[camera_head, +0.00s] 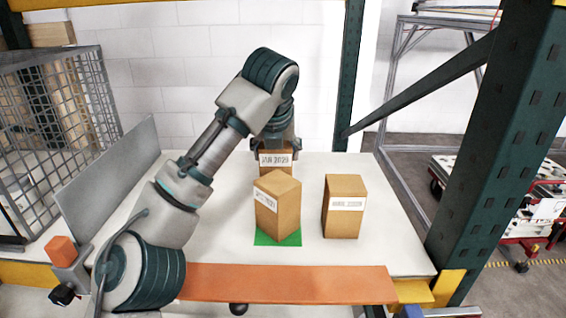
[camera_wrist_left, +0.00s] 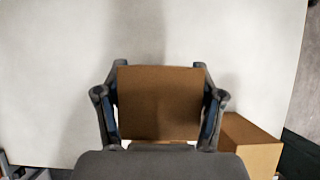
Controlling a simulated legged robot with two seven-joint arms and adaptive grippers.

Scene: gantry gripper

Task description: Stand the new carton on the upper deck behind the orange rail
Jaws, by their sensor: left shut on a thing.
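My left gripper (camera_head: 276,143) reaches down from above and is shut on a brown carton (camera_head: 276,171) labelled JAN 2029, at the back of the group. In the left wrist view the fingers (camera_wrist_left: 160,108) clasp both sides of this carton (camera_wrist_left: 160,85). A nearer carton hides its base, so I cannot tell whether it touches the white deck (camera_head: 340,165). The nearer carton (camera_head: 285,206) stands upright on a green patch (camera_head: 262,239), its label unreadable. Another carton (camera_head: 344,219) stands to its right. The orange rail (camera_head: 290,284) runs along the front edge. My right gripper is out of view.
A grey panel (camera_head: 110,180) and wire cage (camera_head: 60,110) bound the left side. A dark green post (camera_head: 505,130) stands at the right, with a diagonal brace (camera_head: 420,85). Bare deck lies left and right of the cartons. One carton (camera_wrist_left: 252,150) shows beside the gripper in the wrist view.

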